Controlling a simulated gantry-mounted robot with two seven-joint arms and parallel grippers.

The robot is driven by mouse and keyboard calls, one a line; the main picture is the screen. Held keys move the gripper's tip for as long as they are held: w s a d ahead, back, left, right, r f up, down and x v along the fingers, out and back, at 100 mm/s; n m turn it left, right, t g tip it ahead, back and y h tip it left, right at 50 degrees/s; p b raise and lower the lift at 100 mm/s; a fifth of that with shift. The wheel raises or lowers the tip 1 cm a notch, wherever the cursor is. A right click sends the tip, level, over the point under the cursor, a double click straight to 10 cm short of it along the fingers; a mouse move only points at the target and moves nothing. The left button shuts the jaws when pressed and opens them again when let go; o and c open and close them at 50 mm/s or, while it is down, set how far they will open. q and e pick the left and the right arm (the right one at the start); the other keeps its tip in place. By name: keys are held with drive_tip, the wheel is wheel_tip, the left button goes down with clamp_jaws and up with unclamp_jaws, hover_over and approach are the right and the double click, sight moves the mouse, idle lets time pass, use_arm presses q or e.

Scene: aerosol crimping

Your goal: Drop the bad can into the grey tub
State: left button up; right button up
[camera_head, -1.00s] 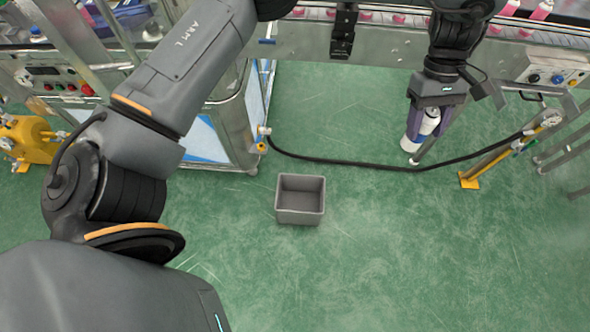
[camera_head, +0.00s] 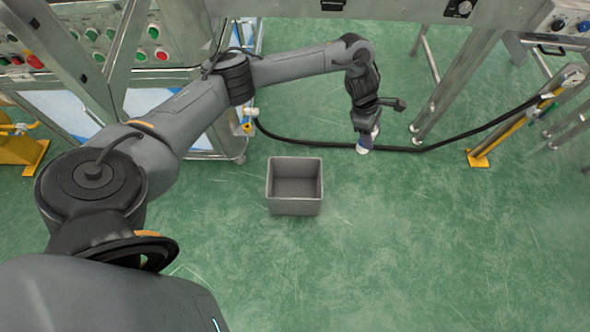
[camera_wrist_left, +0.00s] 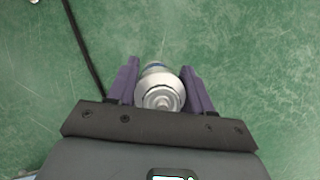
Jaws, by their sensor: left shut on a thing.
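The grey tub (camera_head: 295,207) stands on the green floor near the middle of the head view. It is open at the top and looks empty. My left gripper (camera_head: 367,138) is shut on a white can (camera_head: 362,148), up and to the right of the tub in the head view. In the left wrist view the purple fingers of my left gripper (camera_wrist_left: 160,88) flank the can (camera_wrist_left: 160,94), and its round silver top faces the camera. The can is apart from the tub. My right gripper is not in view.
A black hose (camera_head: 400,149) runs across the picture behind the can to a yellow-footed post (camera_head: 500,135) at the right. A metal machine frame (camera_head: 420,12) spans the top. The green floor around and below the tub is clear.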

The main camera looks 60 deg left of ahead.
use_arm(q)
drive_tip(key=s+a+f+n+b, duration=0.1)
drive_tip(key=s+a+f+b, duration=0.3)
drive_tip(key=f, duration=0.6)
drive_tip(key=s+a+f+n+t+b, duration=0.1)
drive_tip(key=s+a+f+b, duration=0.4)
drive_tip(key=f, duration=0.5)
drive_tip(key=s+a+f+n+y+b, duration=0.1)
drive_tip(key=s+a+f+b, duration=0.4)
drive_tip(key=f, duration=0.6)
drive_tip(key=s+a+n, duration=0.1)
drive_tip(key=s+a, duration=0.1)
drive_tip(key=a, duration=0.1)
drive_tip(key=shift+s, duration=0.3)
drive_tip(key=shift+a, duration=0.1)
drive_tip(key=o, duration=1.1)
